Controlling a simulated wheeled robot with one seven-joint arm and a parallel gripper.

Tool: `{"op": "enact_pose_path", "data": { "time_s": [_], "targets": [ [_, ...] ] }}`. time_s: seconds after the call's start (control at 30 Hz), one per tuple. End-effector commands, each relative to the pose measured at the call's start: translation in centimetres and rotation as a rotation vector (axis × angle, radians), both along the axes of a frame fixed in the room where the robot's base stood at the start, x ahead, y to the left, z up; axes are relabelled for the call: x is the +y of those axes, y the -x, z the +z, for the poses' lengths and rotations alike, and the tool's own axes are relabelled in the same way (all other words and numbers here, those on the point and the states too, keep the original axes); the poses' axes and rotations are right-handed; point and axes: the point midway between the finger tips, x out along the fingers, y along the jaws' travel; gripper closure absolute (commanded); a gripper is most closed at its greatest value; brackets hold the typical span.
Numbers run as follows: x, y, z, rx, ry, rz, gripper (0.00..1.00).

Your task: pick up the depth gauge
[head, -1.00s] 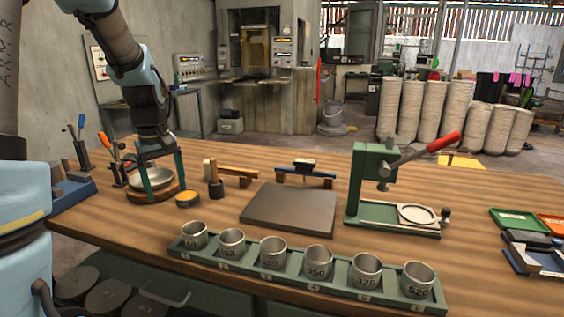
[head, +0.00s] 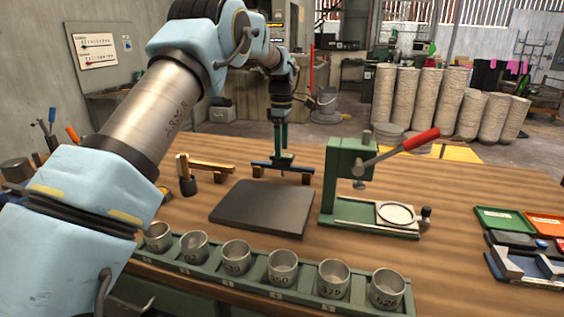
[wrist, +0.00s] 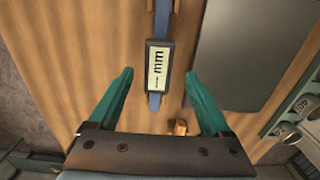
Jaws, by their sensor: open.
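The depth gauge is a blue bar (head: 300,169) with a dark display block, lying across wooden blocks behind the grey plate. In the wrist view, the display block (wrist: 159,68) shows a pale "mm" label, and the blue bar runs up and down the picture. My gripper (head: 281,153) is open and points down over the gauge. In the wrist view, the teal fingertips (wrist: 159,74) stand on either side of the display block, with gaps on both sides. My fingers partly hide the display in the head view.
A dark grey plate (head: 262,208) lies just in front of the gauge. A green press (head: 345,180) with a red lever stands to its right. A rack of numbered metal cups (head: 283,267) lines the front.

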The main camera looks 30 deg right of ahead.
Motion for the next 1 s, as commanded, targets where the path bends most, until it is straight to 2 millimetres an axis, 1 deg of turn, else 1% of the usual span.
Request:
{"op": "enact_pose_path", "data": {
  "time_s": [0.1, 0.27, 0.5, 0.6, 0.7, 0.87, 1.0],
  "targets": [
    [0.0, 0.0, -1.2, 0.001, -0.001, 0.000, 0.18],
    [0.0, 0.0, -2.2, 0.001, -0.001, -0.001, 0.18],
    [-0.4, 0.0, -5.5, 0.001, -0.001, 0.000, 0.18],
    [-0.4, 0.0, -6.5, -0.001, -0.001, -0.001, 0.18],
    [-0.4, 0.0, -6.8, -0.001, -0.001, -0.001, 0.18],
    [-0.4, 0.0, -6.8, -0.001, 0.000, -0.001, 0.18],
    [-0.4, 0.0, -6.8, -0.001, 0.000, -0.001, 0.33]
  ]
}}
